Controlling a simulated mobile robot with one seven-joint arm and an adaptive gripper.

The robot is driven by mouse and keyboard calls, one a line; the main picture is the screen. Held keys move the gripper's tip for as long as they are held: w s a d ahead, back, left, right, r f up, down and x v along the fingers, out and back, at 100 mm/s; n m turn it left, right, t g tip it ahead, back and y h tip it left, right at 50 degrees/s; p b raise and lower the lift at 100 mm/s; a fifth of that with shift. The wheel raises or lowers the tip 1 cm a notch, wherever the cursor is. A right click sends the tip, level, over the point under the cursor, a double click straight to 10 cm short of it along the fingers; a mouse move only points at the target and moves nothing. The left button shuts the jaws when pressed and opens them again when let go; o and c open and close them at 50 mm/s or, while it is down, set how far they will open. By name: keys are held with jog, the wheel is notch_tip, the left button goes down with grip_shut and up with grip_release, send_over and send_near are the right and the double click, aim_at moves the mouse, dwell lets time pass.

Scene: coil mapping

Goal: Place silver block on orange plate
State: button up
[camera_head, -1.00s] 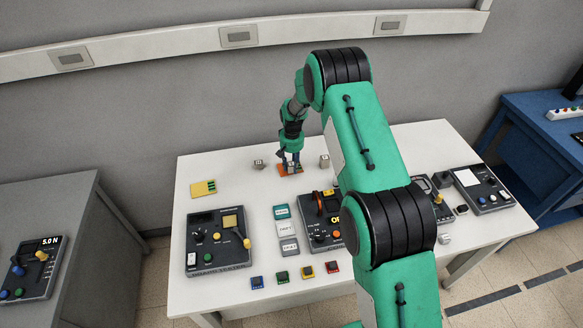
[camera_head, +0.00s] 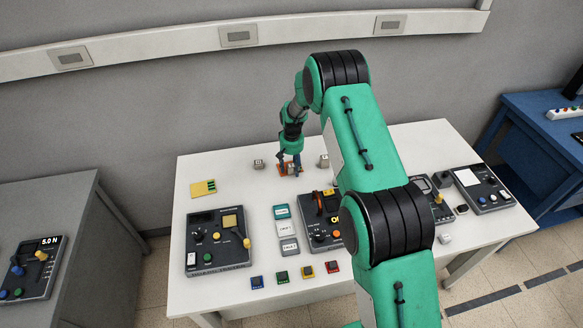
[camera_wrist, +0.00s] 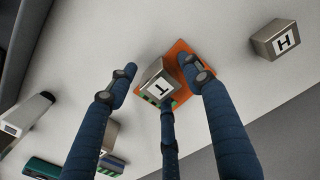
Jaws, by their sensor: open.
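The plate (camera_head: 281,169) also shows at the back of the white table in the head view, with the block small between my fingers. My gripper (camera_wrist: 158,82) is open, its fingers spread around the block. The left finger is clear of the block. The right fingertip overlaps the plate in the picture, and the middle finger hides part of the block's lower side; I cannot tell whether they touch.
Silver blocks stand left (camera_head: 258,164) and right (camera_head: 323,160) of the plate. A yellow card (camera_head: 203,188) lies at the left. Control panels (camera_head: 218,240) and small coloured blocks fill the front. My arm hides part of the table's middle right.

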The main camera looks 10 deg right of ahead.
jog(key=shift+r, duration=0.1)
notch_tip(320, 180, up, 12)
jog(key=shift+p, duration=0.4)
dwell(0.9)
notch_tip(320, 180, up, 18)
jog(key=t, duration=0.1)
send_over(292, 166)
jog(key=s, duration=0.7)
jog(key=s+d+r+t, duration=0.1)
jog(key=s+r+t, duration=0.1)
jog(key=s+r, duration=1.6)
jog(key=s, duration=0.4)
jog(key=s+r, duration=0.4)
jog(key=s, duration=0.3)
jog(key=s+f+t, duration=0.1)
jog(key=s+t, duration=0.1)
jog(key=s, duration=1.5)
jog(key=shift+s+d+n, duration=0.2)
jog(key=shift+d+n, duration=0.1)
jog(key=shift+d, duration=0.05)
